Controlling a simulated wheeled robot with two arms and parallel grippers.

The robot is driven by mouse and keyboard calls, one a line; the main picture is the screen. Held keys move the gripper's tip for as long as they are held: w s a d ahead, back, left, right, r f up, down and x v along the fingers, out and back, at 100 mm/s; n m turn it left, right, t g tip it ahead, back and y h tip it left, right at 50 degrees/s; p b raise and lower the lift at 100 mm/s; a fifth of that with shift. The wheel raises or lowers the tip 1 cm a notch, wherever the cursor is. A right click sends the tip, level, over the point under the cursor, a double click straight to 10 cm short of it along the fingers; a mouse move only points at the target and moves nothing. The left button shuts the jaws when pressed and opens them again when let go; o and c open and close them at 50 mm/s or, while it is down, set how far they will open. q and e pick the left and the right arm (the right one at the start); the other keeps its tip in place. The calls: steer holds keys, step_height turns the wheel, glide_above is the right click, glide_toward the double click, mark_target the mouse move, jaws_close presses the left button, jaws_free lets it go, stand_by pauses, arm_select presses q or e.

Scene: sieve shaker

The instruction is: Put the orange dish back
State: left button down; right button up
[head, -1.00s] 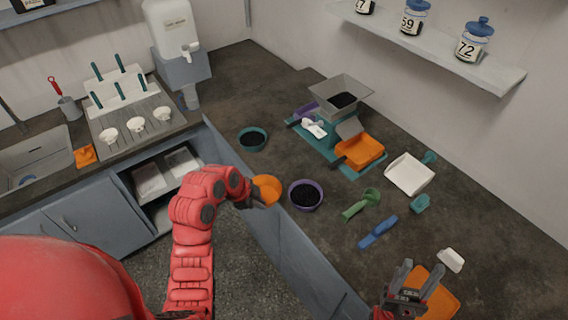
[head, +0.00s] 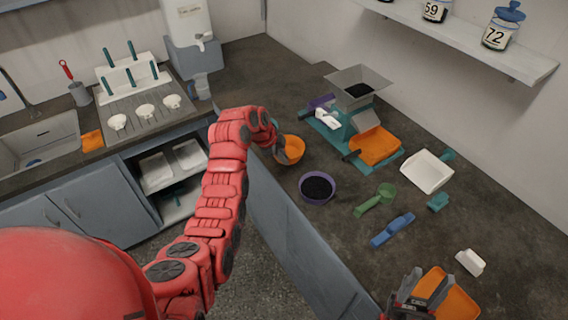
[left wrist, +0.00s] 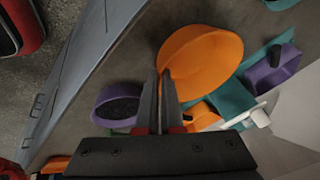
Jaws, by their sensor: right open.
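The orange dish (head: 291,150) is at my left gripper (head: 281,151), above the counter behind the purple bowl. In the left wrist view, the orange dish (left wrist: 205,62) has its rim between the fingers of my left gripper (left wrist: 160,85), which is shut on it. The dish looks empty and tilted in that view. My right gripper (head: 408,290) is open at the lower right, beside an orange tray (head: 460,302).
A purple bowl (head: 318,201) with dark grains stands near the counter edge. The teal-based machine (head: 350,135) with an orange pan (head: 376,147) stands behind. A green scoop (head: 376,199), blue tool (head: 393,230) and white dustpan (head: 427,172) lie to the right. A teal dish is mostly hidden behind my left arm.

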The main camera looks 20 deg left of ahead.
arm_select(q)
steer(key=shift+w, duration=0.3)
step_height(320, 180, down, 3)
steer(key=p, duration=0.2)
steer(key=shift+s+f+p, duration=0.15)
steer(key=shift+p, duration=0.15)
steer(key=shift+f, duration=0.15)
steer(key=c, duration=1.1)
jaws_free()
